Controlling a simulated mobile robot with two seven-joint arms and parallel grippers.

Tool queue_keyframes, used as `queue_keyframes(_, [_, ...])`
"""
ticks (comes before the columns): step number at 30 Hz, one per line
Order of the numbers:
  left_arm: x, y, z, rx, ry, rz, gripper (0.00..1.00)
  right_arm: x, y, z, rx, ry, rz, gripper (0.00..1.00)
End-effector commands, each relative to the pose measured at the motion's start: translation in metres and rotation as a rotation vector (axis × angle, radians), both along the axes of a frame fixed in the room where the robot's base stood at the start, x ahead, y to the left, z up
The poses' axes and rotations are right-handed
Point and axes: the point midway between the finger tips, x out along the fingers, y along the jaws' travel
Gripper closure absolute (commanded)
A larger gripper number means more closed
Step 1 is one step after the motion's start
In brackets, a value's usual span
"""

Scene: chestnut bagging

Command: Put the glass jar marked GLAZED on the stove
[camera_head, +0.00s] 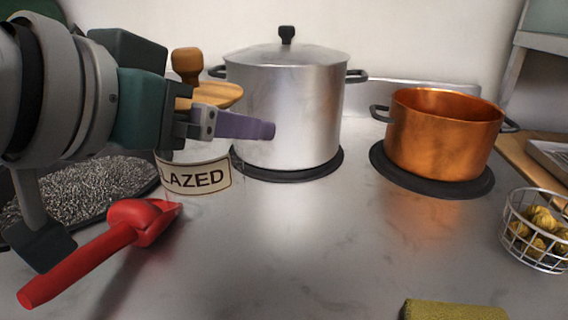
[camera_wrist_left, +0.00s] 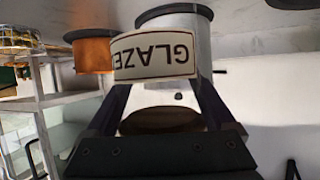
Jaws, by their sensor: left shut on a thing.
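The glass jar, with a cream label reading "LAZED" (camera_head: 194,178) and a round wooden knobbed lid (camera_head: 187,66), is at centre left in the head view. My left gripper (camera_head: 245,126) is shut on the jar, with one purple finger across its front; the jar's upper body is partly hidden by the gripper. In the left wrist view the jar's label (camera_wrist_left: 153,56) appears upside down between the two fingers. I cannot tell whether the jar's base touches the surface. The stove shows dark round burners (camera_head: 287,172), both with pots on them. My right gripper is not in view.
A lidded steel pot (camera_head: 290,105) and a copper pot (camera_head: 442,140) occupy the burners. A wire basket of chestnuts (camera_head: 535,235) stands right, a yellow-green cloth (camera_head: 452,311) in front. The middle front is clear.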

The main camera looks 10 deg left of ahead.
Motion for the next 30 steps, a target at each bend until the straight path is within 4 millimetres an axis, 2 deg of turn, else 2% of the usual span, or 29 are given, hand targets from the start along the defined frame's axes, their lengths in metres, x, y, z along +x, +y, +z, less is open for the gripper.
queue_keyframes(1, [0.0,0.0,-0.018,0.0,0.002,0.0,0.84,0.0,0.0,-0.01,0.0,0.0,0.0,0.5])
queue_keyframes(3, [0.0,0.0,-0.029,0.0,0.0,0.0,0.84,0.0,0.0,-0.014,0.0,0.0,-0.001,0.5])
queue_keyframes(9, [0.0,0.0,-0.045,-0.001,-0.003,-0.001,0.84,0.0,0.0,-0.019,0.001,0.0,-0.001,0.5])
queue_keyframes(15, [0.0,0.0,-0.078,0.001,0.0,0.0,0.84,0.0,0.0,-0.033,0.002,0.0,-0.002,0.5])
queue_keyframes(18, [0.0,0.0,-0.084,0.0,-0.002,-0.001,0.84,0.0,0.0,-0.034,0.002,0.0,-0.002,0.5])
queue_keyframes(29, [0.0,0.0,-0.086,-0.001,-0.003,-0.001,0.84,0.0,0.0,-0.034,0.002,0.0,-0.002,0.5])
queue_keyframes(30, [0.0,0.0,-0.086,-0.001,-0.002,-0.001,0.07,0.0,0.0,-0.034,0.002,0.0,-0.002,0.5])
